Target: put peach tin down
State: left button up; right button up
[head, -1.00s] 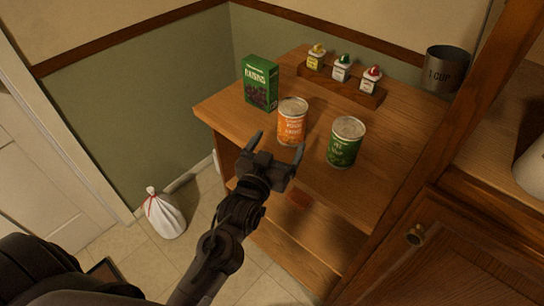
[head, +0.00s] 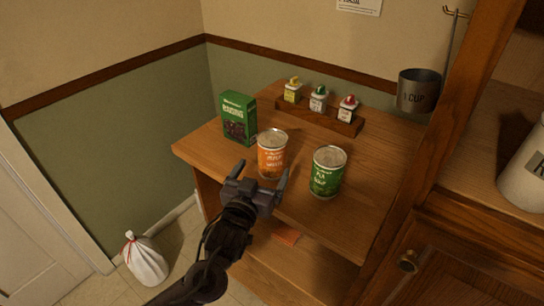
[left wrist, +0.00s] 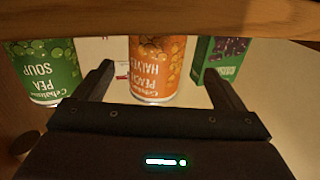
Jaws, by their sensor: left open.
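The orange peach tin (head: 272,153) stands upright on the wooden counter (head: 352,222), near its front left. My left gripper (head: 262,178) is open in front of the tin, with its fingers apart and nothing held. In the left wrist view the peach tin (left wrist: 156,68) appears upside down, between and beyond the two open fingertips (left wrist: 158,75); I see no finger touching it. My right gripper is not in view.
A green pea soup tin (head: 327,172) stands right of the peach tin, and a green raisin box (head: 238,117) behind left. A wooden rack (head: 315,118) with several small bottles stands at the back. A metal cup (head: 418,92) hangs at right.

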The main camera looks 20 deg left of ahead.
aim_at(272, 155)
pick_arm(q)
jog(key=w, duration=0.2)
jog(key=w+p, duration=0.1)
jog(key=w, duration=0.3)
jog(key=shift+w+d, duration=0.25)
jog(key=shift+d, duration=0.1)
jog(key=shift+w+f, duration=0.15)
jog(key=c, duration=1.4)
jog(key=shift+c, duration=0.6)
jog(key=shift+r, duration=0.25)
